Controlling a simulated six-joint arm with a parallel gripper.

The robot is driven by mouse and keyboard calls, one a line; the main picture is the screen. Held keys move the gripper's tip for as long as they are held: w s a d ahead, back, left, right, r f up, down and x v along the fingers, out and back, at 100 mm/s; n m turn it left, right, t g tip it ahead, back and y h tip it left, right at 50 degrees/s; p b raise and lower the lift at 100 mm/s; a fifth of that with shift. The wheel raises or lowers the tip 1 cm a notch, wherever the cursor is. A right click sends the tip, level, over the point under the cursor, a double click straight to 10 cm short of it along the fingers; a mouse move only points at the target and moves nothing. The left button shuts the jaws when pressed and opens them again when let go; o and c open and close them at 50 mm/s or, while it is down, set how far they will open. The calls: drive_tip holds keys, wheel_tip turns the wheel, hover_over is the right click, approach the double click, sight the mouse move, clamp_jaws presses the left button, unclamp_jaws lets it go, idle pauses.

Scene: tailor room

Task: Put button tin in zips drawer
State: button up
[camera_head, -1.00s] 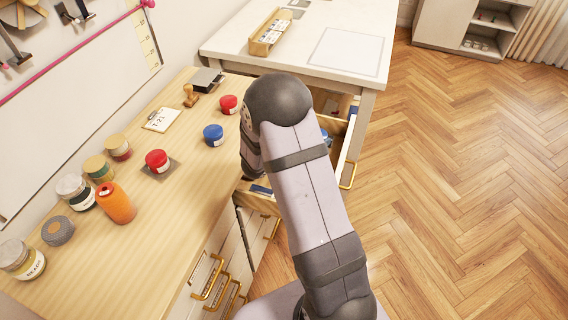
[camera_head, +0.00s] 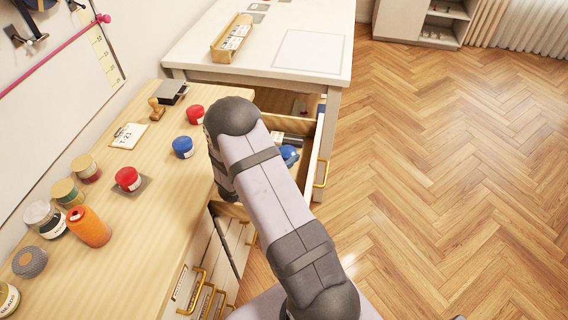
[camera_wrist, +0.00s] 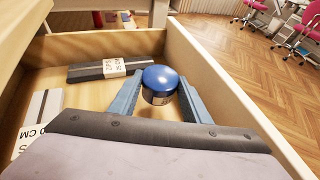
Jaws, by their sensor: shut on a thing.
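The button tin is a small round tin with a blue lid (camera_wrist: 160,78). In the wrist view it sits between the two blue-grey fingers of my gripper (camera_wrist: 156,98), which is shut on it. The tin and the fingertips are within the outline of an open wooden drawer (camera_wrist: 105,45). I cannot tell whether the tin touches the drawer floor. In the head view the blue lid (camera_head: 289,153) shows just right of my arm, inside the open drawer (camera_head: 317,155). My arm hides part of the drawer, and no drawer name is readable.
A dark packet with a pale label (camera_wrist: 110,68) and a grey-white packet (camera_wrist: 38,120) lie in the drawer. The worktop (camera_head: 150,210) holds a blue tin (camera_head: 183,147), red tins, jars and an orange spool (camera_head: 88,226). A white table (camera_head: 270,60) stands behind.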

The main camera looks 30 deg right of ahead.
drive_tip(key=shift+f, duration=2.05)
drive_tip(key=shift+f, duration=0.15)
drive_tip(key=shift+f, duration=0.1)
drive_tip(key=o, duration=1.1)
